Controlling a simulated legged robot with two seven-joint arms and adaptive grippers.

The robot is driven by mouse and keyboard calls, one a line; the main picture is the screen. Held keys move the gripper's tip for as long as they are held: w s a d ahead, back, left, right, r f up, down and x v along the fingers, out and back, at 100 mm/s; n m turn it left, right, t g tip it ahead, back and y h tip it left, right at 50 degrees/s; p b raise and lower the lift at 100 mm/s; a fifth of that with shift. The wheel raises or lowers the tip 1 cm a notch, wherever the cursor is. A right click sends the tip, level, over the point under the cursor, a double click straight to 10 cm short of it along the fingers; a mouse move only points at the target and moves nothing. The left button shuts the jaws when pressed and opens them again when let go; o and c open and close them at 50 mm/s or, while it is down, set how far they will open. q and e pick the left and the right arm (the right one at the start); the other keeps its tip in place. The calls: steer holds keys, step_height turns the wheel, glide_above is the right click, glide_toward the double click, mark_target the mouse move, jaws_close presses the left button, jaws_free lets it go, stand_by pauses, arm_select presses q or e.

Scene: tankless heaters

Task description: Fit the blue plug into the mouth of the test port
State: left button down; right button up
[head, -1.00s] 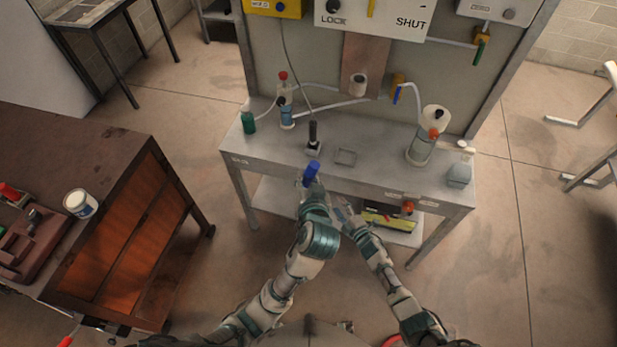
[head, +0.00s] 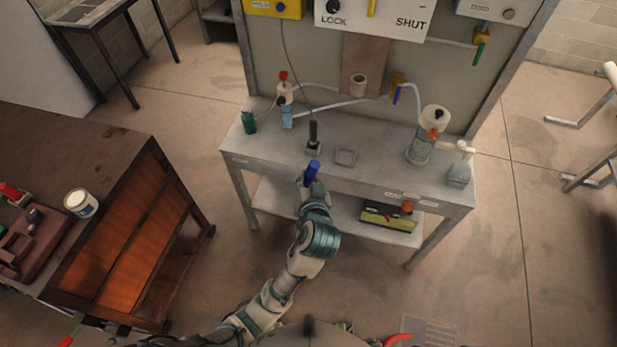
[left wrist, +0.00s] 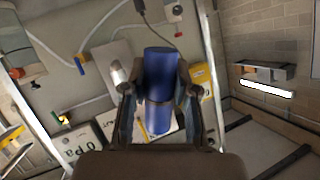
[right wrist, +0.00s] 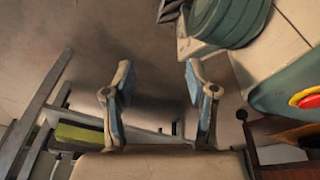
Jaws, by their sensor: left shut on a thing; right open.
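The blue plug (head: 312,170) is a blue cylinder, held upright with a slight tilt at the front edge of the bench. My left gripper (head: 310,185) is shut on it; in the left wrist view the plug (left wrist: 160,75) sits between both fingers. A short pale round pipe with an open mouth, which looks like the test port (head: 358,84), sticks out of a brown panel behind the bench. It also shows in the left wrist view (left wrist: 117,73), left of the plug, apart from it. My right gripper (right wrist: 160,85) is open and empty, low down, out of the head view.
A white pipe (head: 330,106) runs along the back. A brown cabinet (head: 100,180) stands left.

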arm_select(q)
steer(key=a+f, duration=0.5)
steer(key=a, duration=0.4)
steer(key=a+f+m+h, duration=0.1)
steer(key=a+f, duration=0.4)
steer(key=a, duration=0.4)
steer(key=shift+s+a+f+h, duration=0.2)
steer(key=shift+s+a+h, duration=0.05)
steer(key=shift+a+h, duration=0.05)
arm_select(e)
steer(key=s+f+m+g, duration=0.1)
steer(key=s, duration=0.6)
steer(key=shift+s+d+m+g, duration=0.3)
steer(key=shift+g, duration=0.1)
steer(key=shift+d, duration=0.1)
